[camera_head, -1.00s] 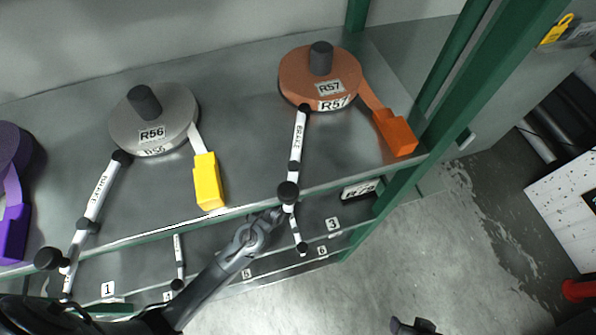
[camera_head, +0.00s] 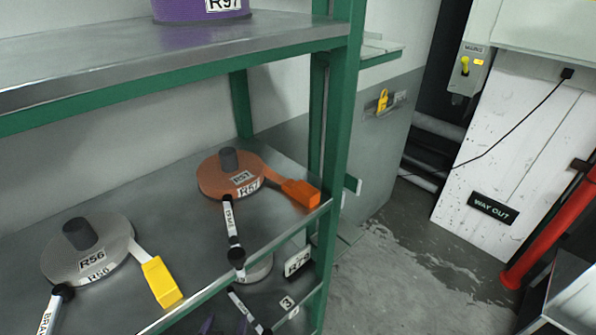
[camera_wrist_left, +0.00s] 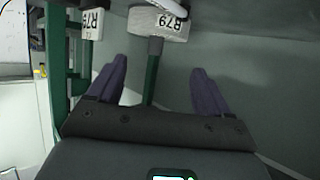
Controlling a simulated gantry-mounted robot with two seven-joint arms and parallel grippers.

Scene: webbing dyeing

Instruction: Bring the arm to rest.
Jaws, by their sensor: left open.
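My left gripper (camera_wrist_left: 156,88) shows in the left wrist view with its two purple fingers spread apart and nothing between them. Beyond the fingers is a pale spool (camera_wrist_left: 157,22) with an upside-down R79 label, apart from them. In the head view, purple fingertips of my left gripper (camera_head: 224,325) show at the bottom edge, below the middle shelf; most of the arm is out of frame. My right gripper is not in view.
The green-framed rack (camera_head: 342,130) holds an orange R57 spool (camera_head: 212,186), a grey R56 spool (camera_head: 68,262) and a purple R97 spool (camera_head: 180,10). Brake levers (camera_head: 231,220) reach the front shelf edge. Floor (camera_head: 400,280) to the right is open; a red post (camera_head: 550,235) stands beyond.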

